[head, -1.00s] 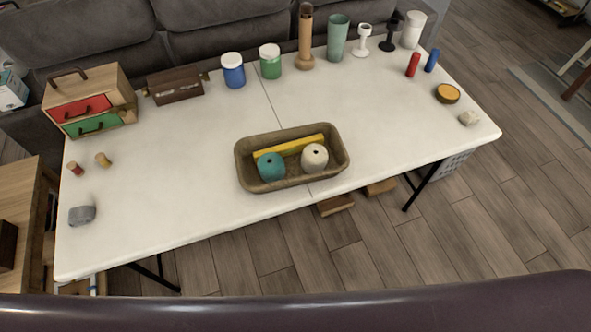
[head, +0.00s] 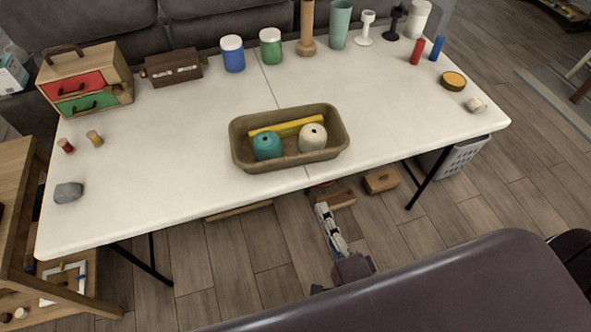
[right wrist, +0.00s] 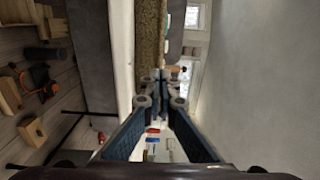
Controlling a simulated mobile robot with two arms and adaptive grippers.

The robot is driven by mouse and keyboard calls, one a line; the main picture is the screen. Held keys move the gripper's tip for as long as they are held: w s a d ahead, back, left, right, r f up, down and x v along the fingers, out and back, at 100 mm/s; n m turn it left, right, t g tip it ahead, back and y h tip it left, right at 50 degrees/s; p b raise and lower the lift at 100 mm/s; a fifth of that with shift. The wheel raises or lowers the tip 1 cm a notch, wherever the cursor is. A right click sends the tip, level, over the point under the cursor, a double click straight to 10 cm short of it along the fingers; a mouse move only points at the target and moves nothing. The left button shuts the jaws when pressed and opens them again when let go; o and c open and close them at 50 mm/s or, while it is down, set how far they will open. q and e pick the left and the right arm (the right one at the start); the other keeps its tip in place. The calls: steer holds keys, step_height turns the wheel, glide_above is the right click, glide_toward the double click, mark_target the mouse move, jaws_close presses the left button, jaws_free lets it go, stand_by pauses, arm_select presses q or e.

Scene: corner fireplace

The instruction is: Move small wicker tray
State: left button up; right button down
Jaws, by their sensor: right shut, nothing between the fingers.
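The small wicker tray (head: 290,163) is a brown, oblong, open tray standing upright near the front edge of the white table. It holds a teal ball of yarn (head: 266,146), a cream ball of yarn (head: 312,138) and a yellow bar (head: 287,127). My right gripper (head: 323,208) is in front of the table's front edge, to the right of the tray's middle and apart from it. Its fingers are shut and empty. In the right wrist view its fingers (right wrist: 160,86) point towards a brown textured wall (right wrist: 149,40), likely the tray's. My left gripper is not in view.
A drawer box (head: 88,82), brown case (head: 173,68), two jars and tall vessels line the table's back. A grey stone (head: 68,192) and small spools lie at left. The table (head: 180,180) is clear on both sides of the tray.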

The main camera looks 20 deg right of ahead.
mark_target(299, 156)
steer(key=w, duration=1.2)
steer(key=shift+w+a+r, duration=0.1)
steer(key=shift+w+a, duration=0.1)
steer(key=shift+w, duration=0.2)
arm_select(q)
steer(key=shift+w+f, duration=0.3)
arm_select(e)
steer(key=shift+w, duration=0.6)
steer(key=shift+w, duration=0.1)
